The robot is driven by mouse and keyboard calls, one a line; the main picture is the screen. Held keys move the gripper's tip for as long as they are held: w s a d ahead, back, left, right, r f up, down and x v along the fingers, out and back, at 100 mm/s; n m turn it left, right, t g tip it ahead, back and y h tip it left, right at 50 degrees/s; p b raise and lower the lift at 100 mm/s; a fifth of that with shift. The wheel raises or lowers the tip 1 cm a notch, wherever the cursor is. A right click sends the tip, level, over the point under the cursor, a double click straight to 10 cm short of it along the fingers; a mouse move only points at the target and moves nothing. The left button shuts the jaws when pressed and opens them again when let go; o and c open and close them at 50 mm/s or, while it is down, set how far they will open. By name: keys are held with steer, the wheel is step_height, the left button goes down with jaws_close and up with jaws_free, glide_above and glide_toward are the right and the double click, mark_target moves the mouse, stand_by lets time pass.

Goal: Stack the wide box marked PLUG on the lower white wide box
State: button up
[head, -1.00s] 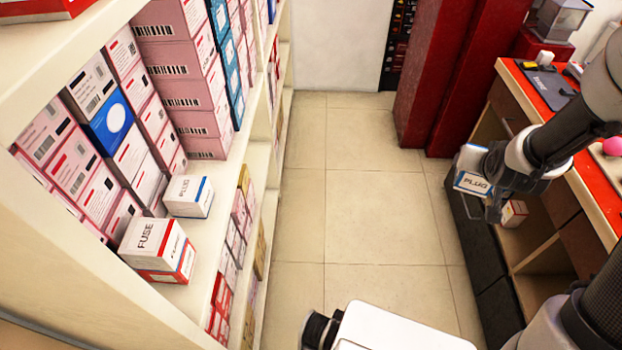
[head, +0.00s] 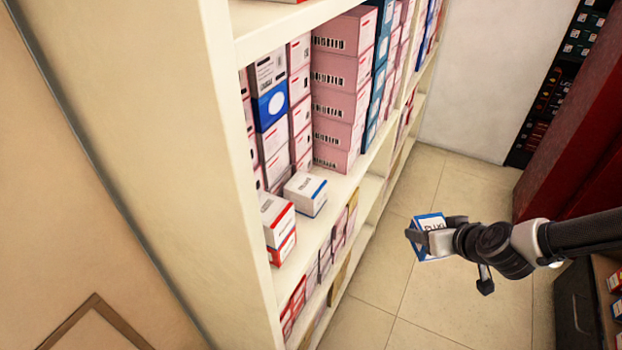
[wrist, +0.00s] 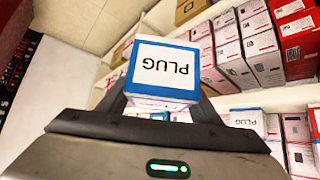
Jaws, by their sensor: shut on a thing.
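My gripper (head: 430,238) is shut on the white wide box marked PLUG, with blue edges (head: 428,222), and holds it in the air over the aisle, right of the shelf. In the wrist view the PLUG box (wrist: 166,68) sits between the fingers, its lettering upside down. A lower white wide box with a blue edge (head: 305,192) rests on the shelf board, apart from my gripper. A white box with a blue edge, likely the same one, shows in the wrist view (wrist: 247,119).
A stack of two red-edged boxes (head: 278,226) stands on the board in front of the lower white box. Tall pink box stacks (head: 338,95) stand behind. The shelf's side panel (head: 170,120) is at left. Dark red furniture (head: 575,130) stands at right; open floor (head: 400,290) lies between.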

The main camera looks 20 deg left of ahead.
steer(key=s+a+r+n+g+y+p, duration=0.2)
steer(key=a+r+n+g+y+p, duration=0.1)
steer(key=a+r+n, duration=0.4)
step_height(320, 180, up, 10)
steer(key=n+g+y, duration=0.1)
steer(key=n+g, duration=0.3)
glide_above(306, 194)
steer(key=w+a, duration=0.3)
steer(key=shift+w+d+f, duration=0.1)
steer(key=shift+d+f, duration=0.05)
steer(key=shift+d, duration=0.05)
steer(key=f, duration=0.2)
steer(key=shift+d+f, duration=0.2)
steer(key=shift+f, duration=0.1)
step_height(306, 194, down, 4)
steer(key=shift+a+f+b, duration=0.1)
steer(key=shift+b, duration=0.25)
steer(key=shift+a+f, duration=0.1)
steer(key=shift+f, duration=0.05)
steer(key=o, duration=1.2)
